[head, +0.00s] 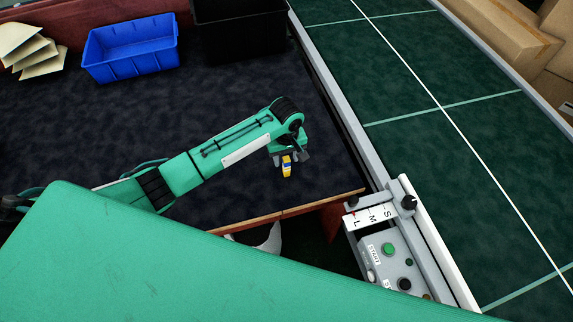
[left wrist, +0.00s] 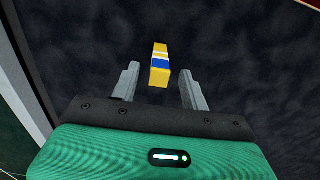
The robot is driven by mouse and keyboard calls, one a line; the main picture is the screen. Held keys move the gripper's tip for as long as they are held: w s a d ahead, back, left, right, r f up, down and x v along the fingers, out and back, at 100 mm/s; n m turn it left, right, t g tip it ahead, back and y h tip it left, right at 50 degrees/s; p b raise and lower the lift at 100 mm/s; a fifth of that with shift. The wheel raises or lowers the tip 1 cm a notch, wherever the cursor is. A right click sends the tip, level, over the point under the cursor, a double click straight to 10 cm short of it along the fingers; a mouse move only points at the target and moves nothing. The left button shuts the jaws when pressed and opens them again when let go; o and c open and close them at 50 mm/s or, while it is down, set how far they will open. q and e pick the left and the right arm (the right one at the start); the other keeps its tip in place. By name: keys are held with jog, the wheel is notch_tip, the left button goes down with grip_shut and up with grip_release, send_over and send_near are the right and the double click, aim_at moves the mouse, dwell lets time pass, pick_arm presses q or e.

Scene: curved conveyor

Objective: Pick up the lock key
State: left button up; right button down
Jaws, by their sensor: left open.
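The lock key (head: 287,168) looks like a small yellow piece with a blue and white band. It lies on the dark table surface near the front right edge in the head view. In the left wrist view the key (left wrist: 160,66) shows between and just beyond the two fingertips. My left gripper (head: 290,158) is right at the key, with its fingers (left wrist: 160,80) spread apart. I see dark surface between the fingers and the key, so it is not gripped. My right gripper is not in view.
A blue bin (head: 130,62) and a black bin (head: 240,45) stand at the back of the table. Cream envelopes (head: 25,48) lie at the left. A green conveyor (head: 430,130) and a control box (head: 385,262) are at the right. The table's middle is clear.

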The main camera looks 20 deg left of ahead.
aim_at(286, 167)
pick_arm(q)
notch_tip(286, 167, down, 3)
jog(key=shift+f, duration=0.2)
grip_shut()
jog(key=shift+r, duration=0.15)
